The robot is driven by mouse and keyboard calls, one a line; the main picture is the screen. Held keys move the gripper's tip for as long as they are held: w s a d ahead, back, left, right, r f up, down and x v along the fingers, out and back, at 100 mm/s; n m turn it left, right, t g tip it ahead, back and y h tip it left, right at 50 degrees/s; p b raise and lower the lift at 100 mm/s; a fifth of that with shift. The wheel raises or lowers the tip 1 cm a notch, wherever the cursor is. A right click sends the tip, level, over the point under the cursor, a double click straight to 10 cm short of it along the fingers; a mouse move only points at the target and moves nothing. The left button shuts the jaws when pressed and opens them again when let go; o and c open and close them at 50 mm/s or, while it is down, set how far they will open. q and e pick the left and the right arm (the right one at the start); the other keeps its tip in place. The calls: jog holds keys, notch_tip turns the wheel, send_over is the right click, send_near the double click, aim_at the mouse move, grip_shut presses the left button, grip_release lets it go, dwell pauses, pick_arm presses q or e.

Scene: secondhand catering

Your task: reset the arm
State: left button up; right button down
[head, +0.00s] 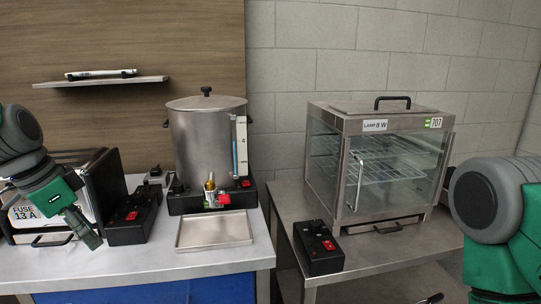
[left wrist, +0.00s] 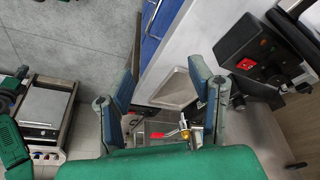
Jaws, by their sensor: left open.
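My left arm comes in from the left in the head view. Its left gripper (head: 88,232) points down in front of the black and steel toaster (head: 92,188), above the left counter. In the left wrist view the two blue-padded fingers of the left gripper (left wrist: 161,78) stand wide apart with nothing between them. The drip tray (left wrist: 178,90) shows beyond the gap. My right arm (head: 500,235) shows at the right edge of the head view; I cannot make out its gripper.
A steel urn (head: 200,140) stands behind a shallow tray (head: 214,231) on the left counter (head: 150,268). A black control box (head: 132,220) is close to the left gripper. On the right table are a glass display warmer (head: 385,160) and another control box (head: 318,247). A gap separates the two surfaces.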

pick_arm(q)
jog(key=s+d+f+n+g+y, duration=0.1)
jog(key=s+f, duration=0.3)
jog(key=f, duration=0.5)
jog(key=s+d+f+n+y, duration=0.1)
jog(key=s+f+n, duration=0.15)
jog(key=f, duration=0.55)
jog(key=s+f+n+g+y, duration=0.1)
jog(key=s+f, duration=0.3)
jog(key=f, duration=0.5)
jog(key=s+d+f+n, duration=0.1)
jog(key=s+d+f, duration=0.1)
jog(key=s+f, duration=0.3)
jog(key=s+d+f+n, duration=0.1)
jog(key=s+d+f, duration=0.2)
jog(key=s, duration=0.8)
jog(key=shift+s+d+f+n+h+b, duration=0.2)
jog(key=shift+f+n+h+b, duration=0.15)
jog(key=shift+f, duration=0.55)
